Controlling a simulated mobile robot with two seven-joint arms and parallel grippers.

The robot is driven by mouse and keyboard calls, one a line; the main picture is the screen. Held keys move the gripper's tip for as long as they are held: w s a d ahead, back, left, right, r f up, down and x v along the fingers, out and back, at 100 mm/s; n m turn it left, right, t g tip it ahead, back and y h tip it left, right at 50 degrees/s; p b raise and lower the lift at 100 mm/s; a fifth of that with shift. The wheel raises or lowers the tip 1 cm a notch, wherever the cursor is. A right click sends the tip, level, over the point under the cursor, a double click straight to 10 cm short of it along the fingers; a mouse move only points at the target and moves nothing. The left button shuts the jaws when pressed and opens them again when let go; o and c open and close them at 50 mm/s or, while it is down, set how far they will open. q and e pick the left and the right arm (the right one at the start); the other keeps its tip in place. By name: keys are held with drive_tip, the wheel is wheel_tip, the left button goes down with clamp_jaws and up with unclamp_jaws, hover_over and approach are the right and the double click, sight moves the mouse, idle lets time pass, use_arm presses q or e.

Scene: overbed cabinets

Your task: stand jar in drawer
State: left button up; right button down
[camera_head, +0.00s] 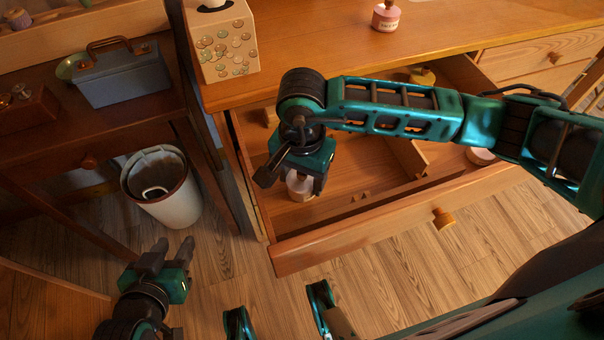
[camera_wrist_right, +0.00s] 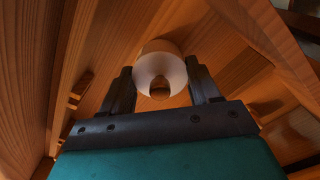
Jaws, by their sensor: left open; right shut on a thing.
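The open drawer (camera_head: 400,221) sticks out below the countertop, with inner dividers. My right gripper (camera_head: 299,182) is inside its left compartment, pointing down, shut on a pale jar (camera_head: 300,190). The jar looks about upright; whether its base touches the drawer floor I cannot tell. In the right wrist view the white jar (camera_wrist_right: 160,72) sits between the two dark fingers, with wooden drawer walls around it. The gripper hides the jar's upper part in the head view. My left gripper (camera_head: 170,252) is open and empty over the floor at lower left, away from the drawer.
Another round pale jar (camera_head: 482,156) is at the drawer's right, and a yellow object (camera_head: 422,76) at its back. A pink jar (camera_head: 386,17) and a dotted box (camera_head: 223,45) stand on the countertop. A white bin (camera_head: 170,203) stands on the floor left of the drawer.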

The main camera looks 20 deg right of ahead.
drive_tip(key=shift+r, duration=0.1)
drive_tip(key=shift+c, duration=1.2)
unclamp_jaws()
drive_tip(key=shift+r, duration=0.15)
wheel_tip(320, 180, up, 12)
drive_tip(key=p, duration=0.2)
